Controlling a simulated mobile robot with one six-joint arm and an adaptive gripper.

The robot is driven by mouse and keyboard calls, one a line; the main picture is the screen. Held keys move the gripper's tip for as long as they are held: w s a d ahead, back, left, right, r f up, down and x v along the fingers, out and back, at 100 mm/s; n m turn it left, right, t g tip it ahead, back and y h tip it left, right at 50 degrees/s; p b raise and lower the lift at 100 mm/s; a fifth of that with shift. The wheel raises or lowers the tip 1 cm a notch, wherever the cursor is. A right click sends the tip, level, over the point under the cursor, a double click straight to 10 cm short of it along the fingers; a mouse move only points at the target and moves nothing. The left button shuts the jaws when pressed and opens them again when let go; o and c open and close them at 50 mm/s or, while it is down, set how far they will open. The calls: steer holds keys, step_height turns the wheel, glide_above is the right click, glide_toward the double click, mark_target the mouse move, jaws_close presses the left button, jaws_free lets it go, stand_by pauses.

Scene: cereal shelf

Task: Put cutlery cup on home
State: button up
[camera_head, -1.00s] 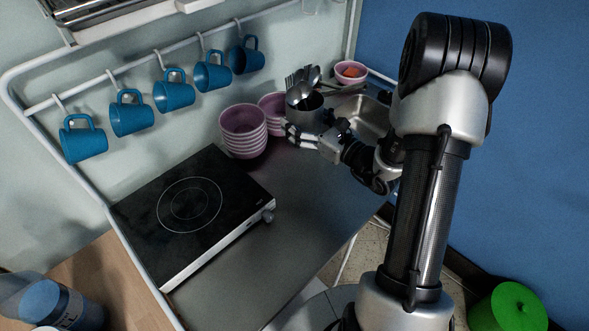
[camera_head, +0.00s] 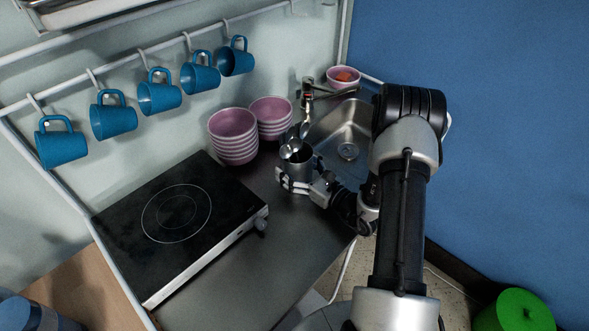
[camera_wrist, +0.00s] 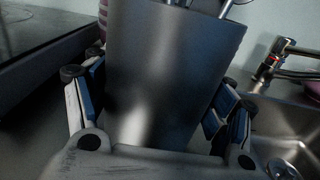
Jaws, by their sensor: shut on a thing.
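The cutlery cup (camera_head: 297,163) is a grey metal cup with spoons and other cutlery standing in it. My gripper (camera_head: 296,180) is shut on it, with fingers on both sides of its body. In the wrist view the cup (camera_wrist: 163,75) fills the middle, slightly tilted in the picture, between the two fingers of my gripper (camera_wrist: 155,120). The cup is over the dark counter between the hob and the sink. I cannot tell whether its base touches the counter. No marked home spot can be made out.
Two stacks of pink bowls (camera_head: 233,137) (camera_head: 271,117) stand just behind the cup. The sink (camera_head: 345,130) with its tap (camera_head: 308,97) is to the right. The black hob (camera_head: 180,210) is to the left. Bare counter (camera_head: 262,262) lies in front. Blue mugs (camera_head: 160,92) hang on a rail.

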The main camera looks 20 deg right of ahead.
steer(key=o, duration=1.1)
steer(key=shift+f, duration=0.2)
steer(key=o, duration=0.4)
steer(key=shift+r, duration=0.1)
